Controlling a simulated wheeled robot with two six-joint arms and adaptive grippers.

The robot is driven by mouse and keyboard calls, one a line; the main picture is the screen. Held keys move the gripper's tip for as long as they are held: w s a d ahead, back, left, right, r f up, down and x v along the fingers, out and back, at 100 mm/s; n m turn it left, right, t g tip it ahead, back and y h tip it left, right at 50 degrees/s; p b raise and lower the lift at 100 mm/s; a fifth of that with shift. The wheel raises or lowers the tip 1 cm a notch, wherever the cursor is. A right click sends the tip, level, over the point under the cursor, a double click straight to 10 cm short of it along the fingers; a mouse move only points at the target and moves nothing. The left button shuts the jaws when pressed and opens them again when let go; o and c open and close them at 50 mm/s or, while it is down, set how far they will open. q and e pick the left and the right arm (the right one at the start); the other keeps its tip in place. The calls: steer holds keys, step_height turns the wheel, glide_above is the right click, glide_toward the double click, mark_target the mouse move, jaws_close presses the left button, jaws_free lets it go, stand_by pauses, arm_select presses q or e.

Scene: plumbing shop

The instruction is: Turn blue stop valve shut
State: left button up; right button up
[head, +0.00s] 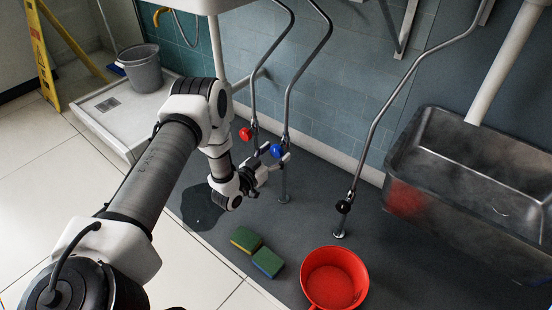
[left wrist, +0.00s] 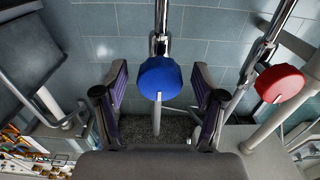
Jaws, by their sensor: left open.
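The blue stop valve (head: 277,151) has a round blue knob on a thin metal pipe by the tiled wall. My left gripper (head: 274,160) is open right at this knob in the head view. In the left wrist view the blue knob (left wrist: 158,78) lies between the two spread fingers, with a gap visible on each side. It looks about central, and no finger is seen touching it. How far the fingertips reach past the knob is hard to tell. My right gripper is not in view.
A red valve knob (head: 245,134) is on the neighbouring pipe, close to my left gripper. A black knob (head: 343,206) is on a pipe further right. A red bucket (head: 334,279), sponges (head: 257,252), a dark puddle (head: 202,207) and a metal sink (head: 470,172) are around.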

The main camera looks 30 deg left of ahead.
arm_select(q)
steer(key=shift+w, duration=0.35)
steer(key=c, duration=1.1)
steer(key=shift+c, duration=0.2)
